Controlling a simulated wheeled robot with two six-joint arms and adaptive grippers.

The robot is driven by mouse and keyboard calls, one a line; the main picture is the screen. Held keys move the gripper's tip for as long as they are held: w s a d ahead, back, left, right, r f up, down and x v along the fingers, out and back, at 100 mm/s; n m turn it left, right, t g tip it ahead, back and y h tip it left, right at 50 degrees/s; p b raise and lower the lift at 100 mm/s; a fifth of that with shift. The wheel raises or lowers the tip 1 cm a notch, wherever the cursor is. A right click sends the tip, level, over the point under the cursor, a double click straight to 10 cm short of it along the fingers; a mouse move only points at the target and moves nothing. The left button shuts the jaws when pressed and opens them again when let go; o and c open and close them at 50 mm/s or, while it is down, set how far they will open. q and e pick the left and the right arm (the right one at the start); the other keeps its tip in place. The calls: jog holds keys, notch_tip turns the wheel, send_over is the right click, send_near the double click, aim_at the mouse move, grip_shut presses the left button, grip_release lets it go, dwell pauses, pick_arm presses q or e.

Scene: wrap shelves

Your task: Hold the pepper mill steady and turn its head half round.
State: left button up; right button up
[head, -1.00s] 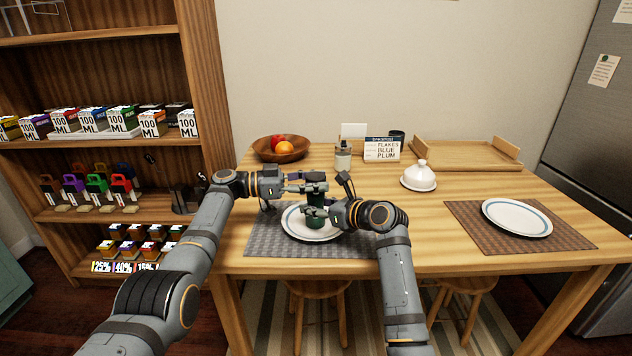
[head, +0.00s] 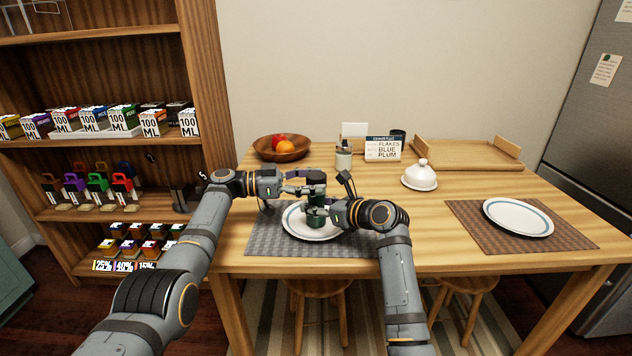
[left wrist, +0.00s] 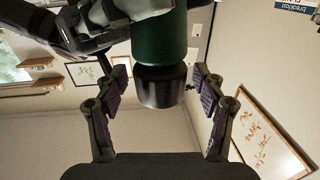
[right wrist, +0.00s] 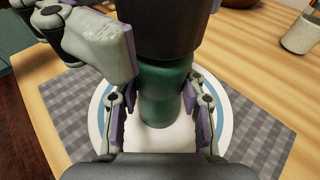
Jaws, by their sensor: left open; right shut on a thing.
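The pepper mill has a dark green body (head: 315,222) and a near-black head (head: 316,177). It is upright over the white blue-ringed plate (head: 296,220); I cannot tell whether its base touches the plate. My right gripper (head: 318,207) is shut on the green body, which also shows in the right wrist view (right wrist: 160,95). My left gripper (left wrist: 158,95) is open, its fingers on either side of the dark head (left wrist: 160,88) with gaps between. The left wrist view shows the mill upside down.
The plate lies on a grey placemat (head: 262,238). Behind are a fruit bowl (head: 270,154), a jar (head: 343,158), a sign (head: 383,149) and a white domed dish (head: 420,177). A second plate (head: 518,218) is at the right. The table between is clear.

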pick_arm(q)
jog(key=s+a, duration=0.1)
jog(key=a, duration=1)
jog(key=shift+a, duration=0.2)
jog(key=s+d+n+t+y, duration=0.2)
jog(key=s+n+t+y, duration=0.3)
jog(key=t, duration=0.4)
jog(key=shift+n+h, duration=0.6)
jog(key=shift+h, duration=0.2)
jog(key=x, duration=1.1)
jog(key=shift+s+d+r, duration=0.15)
jog(key=shift+s+d, duration=0.05)
jog(key=shift+d, duration=0.4)
